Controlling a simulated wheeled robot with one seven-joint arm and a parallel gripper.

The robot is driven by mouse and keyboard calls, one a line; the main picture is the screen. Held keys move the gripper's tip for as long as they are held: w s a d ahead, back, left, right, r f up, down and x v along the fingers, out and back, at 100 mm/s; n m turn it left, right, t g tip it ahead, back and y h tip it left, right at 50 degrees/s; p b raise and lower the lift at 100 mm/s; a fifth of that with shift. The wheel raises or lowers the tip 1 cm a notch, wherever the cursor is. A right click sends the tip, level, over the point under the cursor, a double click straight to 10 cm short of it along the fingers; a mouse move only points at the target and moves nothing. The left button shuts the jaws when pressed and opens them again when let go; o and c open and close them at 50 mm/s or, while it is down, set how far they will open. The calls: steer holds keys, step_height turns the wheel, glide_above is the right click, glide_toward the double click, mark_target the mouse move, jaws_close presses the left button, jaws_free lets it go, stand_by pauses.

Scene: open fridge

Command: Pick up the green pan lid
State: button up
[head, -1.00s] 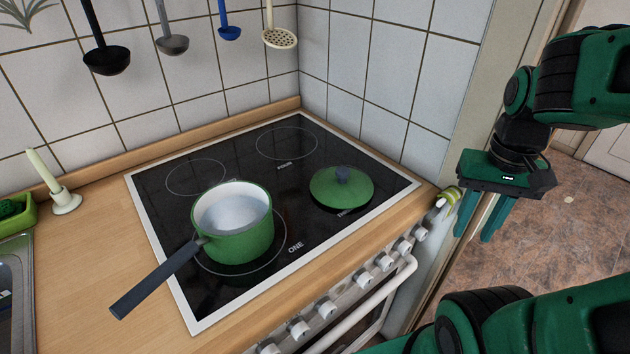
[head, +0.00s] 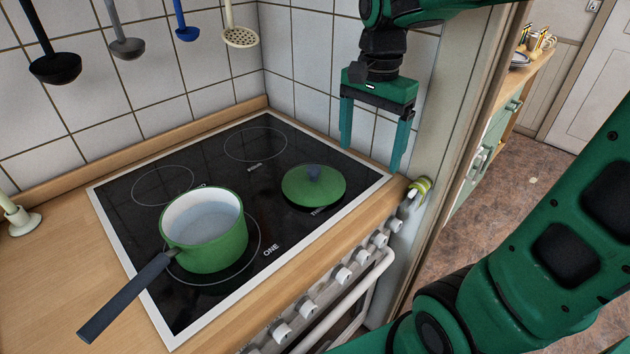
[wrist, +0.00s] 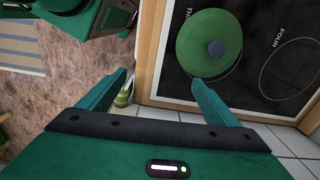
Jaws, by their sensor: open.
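The green pan lid (head: 314,187) lies flat on the black stovetop, on its right-hand side, with a dark bluish knob on top. It also shows in the wrist view (wrist: 199,58), at the top and beyond the fingertips. My gripper (head: 372,158) is open and empty, with its fingers pointing down. In the head view it hangs to the right of the lid, apart from it, near the tiled wall and the cooktop's right corner. In the wrist view the fingertips (wrist: 158,82) are spread, and the lid is clear of them.
A green pot (head: 211,236) stands on the front left of the stovetop (head: 215,293), its dark handle pointing to the lower left. Ladles (head: 125,47) hang on the tiled wall. A door frame (head: 452,110) rises close to the right of my gripper. Oven knobs (head: 343,273) line the front.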

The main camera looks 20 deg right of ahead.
mark_target(314, 166)
steer(key=w+a+m, duration=0.1)
steer(key=w+a, duration=0.1)
steer(key=w+a+r+m, duration=0.1)
steer(key=w+a, duration=0.1)
steer(key=a, duration=0.1)
steer(key=w+a+r+m, duration=0.1)
steer(key=w+a, duration=0.1)
steer(key=a, duration=0.1)
steer(key=shift+w+a, duration=0.2)
steer(key=shift+w, duration=0.2)
steer(key=shift+a+f, duration=0.15)
steer(key=shift+f, duration=0.25)
step_height(314, 166, down, 5)
steer(key=shift+w+r, duration=0.1)
steer(key=shift+r, duration=0.05)
steer(key=shift+w+a+f, duration=0.1)
steer(key=shift+f, duration=1.25)
steer(key=shift+w+a+f, duration=0.1)
steer(key=shift+f, duration=1.25)
